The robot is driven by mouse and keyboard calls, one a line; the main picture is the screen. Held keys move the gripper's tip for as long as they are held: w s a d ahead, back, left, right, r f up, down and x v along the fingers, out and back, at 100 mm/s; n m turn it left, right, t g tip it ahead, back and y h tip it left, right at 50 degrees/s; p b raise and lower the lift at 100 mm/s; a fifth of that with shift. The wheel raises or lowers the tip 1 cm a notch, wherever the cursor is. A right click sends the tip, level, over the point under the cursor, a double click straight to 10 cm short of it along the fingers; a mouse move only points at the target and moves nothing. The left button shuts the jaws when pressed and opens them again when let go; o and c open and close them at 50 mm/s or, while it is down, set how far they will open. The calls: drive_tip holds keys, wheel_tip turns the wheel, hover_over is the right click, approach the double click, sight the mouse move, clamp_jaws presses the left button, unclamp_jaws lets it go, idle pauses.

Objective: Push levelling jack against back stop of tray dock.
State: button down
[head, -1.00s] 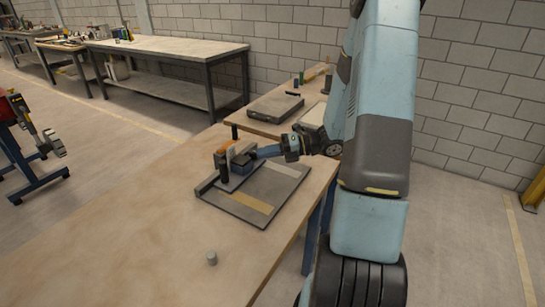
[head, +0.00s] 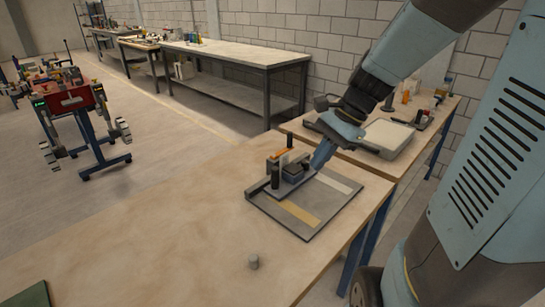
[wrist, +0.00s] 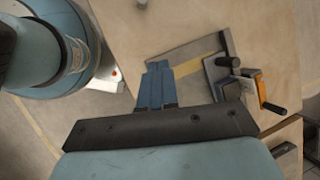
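The tray dock (head: 322,216) is a flat grey plate with dark raised edges, a yellow strip and a pale strip, lying on the near wooden table. The levelling jack seems to be the dark blocky unit (head: 292,170) with an orange part and black knobs, at the dock's far left side; its exact outline is unclear. The wrist view shows this unit (wrist: 239,84) right of my fingers. My gripper (head: 319,158) points down at the dock's far side, close to the unit's right. Its blue fingers (wrist: 155,82) are together with nothing visible between them. Contact cannot be told.
A grey cylinder (head: 254,262) stands on the table in front of the dock. A second bench behind holds a pale box-like item (head: 389,138) and small objects. The table left of the dock is clear. A green item (head: 28,296) shows at the lower left.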

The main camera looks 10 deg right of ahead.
drive_tip(key=s+d+r+n+t+h, duration=0.3)
drive_tip(key=s+r+n+t+h, duration=0.2)
drive_tip(key=s+r+n, duration=0.3)
drive_tip(key=r+n, duration=0.1)
drive_tip(key=n, duration=0.3)
drive_tip(key=shift+s+d+r+n+t, duration=0.2)
drive_tip(key=shift+n+t, duration=0.1)
drive_tip(key=shift+n, duration=0.1)
